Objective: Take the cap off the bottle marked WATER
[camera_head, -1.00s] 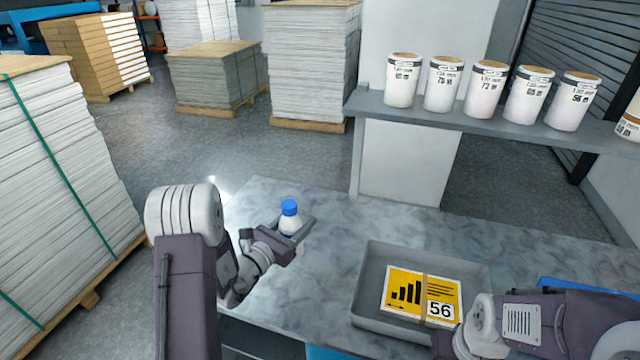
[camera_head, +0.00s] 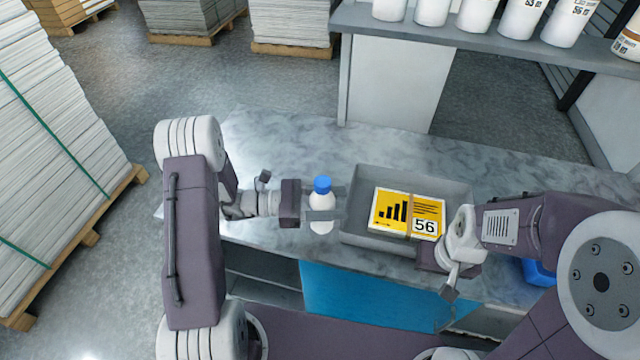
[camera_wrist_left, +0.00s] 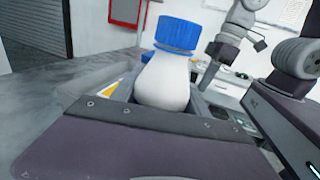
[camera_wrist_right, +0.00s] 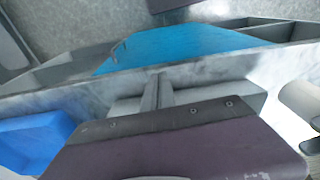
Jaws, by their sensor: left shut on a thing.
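A white bottle (camera_head: 321,200) with a blue cap (camera_head: 322,184) is upright between the fingers of my left gripper (camera_head: 326,208), which is shut on its body. No marking on the bottle is readable. In the left wrist view the bottle (camera_wrist_left: 166,82) stands up from the jaws, and its ribbed blue cap (camera_wrist_left: 179,34) is on top, clear of the fingers. My right gripper (camera_head: 450,282) is at the right, near the counter's front edge and apart from the bottle.
A grey tray (camera_head: 452,186) holding a yellow card pack marked 56 (camera_head: 405,212) is just right of the bottle. A blue object (camera_head: 538,272) is partly hidden behind my right arm. The marble counter (camera_head: 270,140) is clear behind the bottle.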

